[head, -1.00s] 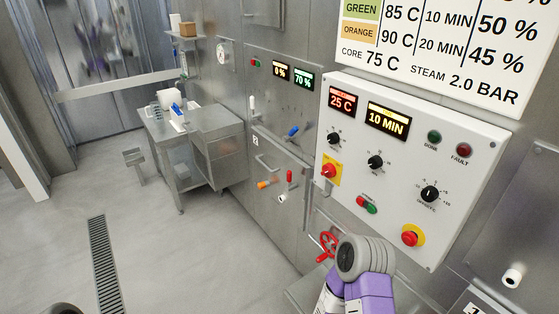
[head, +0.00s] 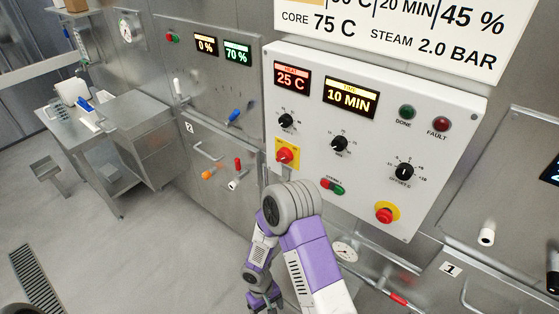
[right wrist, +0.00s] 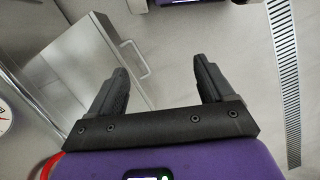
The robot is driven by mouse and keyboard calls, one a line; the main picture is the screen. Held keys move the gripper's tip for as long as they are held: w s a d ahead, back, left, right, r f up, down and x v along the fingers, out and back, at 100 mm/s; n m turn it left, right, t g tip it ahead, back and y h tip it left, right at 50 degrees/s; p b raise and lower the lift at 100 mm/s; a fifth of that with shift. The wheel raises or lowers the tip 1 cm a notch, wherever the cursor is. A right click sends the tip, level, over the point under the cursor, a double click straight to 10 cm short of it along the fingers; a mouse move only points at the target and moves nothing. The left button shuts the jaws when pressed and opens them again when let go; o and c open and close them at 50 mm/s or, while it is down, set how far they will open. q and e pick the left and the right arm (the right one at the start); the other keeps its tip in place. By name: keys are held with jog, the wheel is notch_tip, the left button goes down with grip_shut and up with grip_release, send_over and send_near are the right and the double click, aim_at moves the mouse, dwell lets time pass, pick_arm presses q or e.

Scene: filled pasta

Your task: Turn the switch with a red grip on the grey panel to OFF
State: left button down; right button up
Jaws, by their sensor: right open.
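The switch with a red grip (head: 286,154) sits on a yellow plate at the lower left of the light grey panel (head: 375,185) in the head view. Its grip looks tilted, but its position marking is too small to read. My right arm comes up in front of the panel's lower left edge, just below the switch. My right gripper (head: 264,303) hangs low in the head view, well below the switch and apart from it. In the right wrist view the right gripper (right wrist: 163,70) is open, with nothing between its fingers. My left gripper is not in view.
The panel also carries black dials (head: 340,144), a red-green button pair (head: 332,186) and a red mushroom button (head: 384,215) on yellow. Blue (head: 233,117) and orange (head: 209,174) handles stick out from the wall at left. A steel table (head: 110,130) stands farther left, with open floor before it.

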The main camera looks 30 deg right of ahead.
jog(key=w+d+r+t+h, duration=0.2)
jog(key=w+d+r+h, duration=0.45)
jog(key=w+d, duration=0.2)
jog(key=m+t+h+p, duration=0.1)
jog(key=m+t+h, duration=0.4)
jog(key=h, duration=0.6)
send_near(280, 159)
jog(key=d+t, duration=0.1)
jog(key=d, duration=0.1)
jog(key=shift+n, duration=0.3)
jog(key=x, duration=0.6)
jog(key=shift+w+d+f, duration=0.1)
jog(key=shift+w+d, duration=0.05)
jog(key=shift+d, duration=0.25)
jog(key=shift+w+d, duration=0.15)
jog(key=shift+d, duration=0.3)
jog(key=shift+c, duration=0.3)
jog(key=c, duration=1)
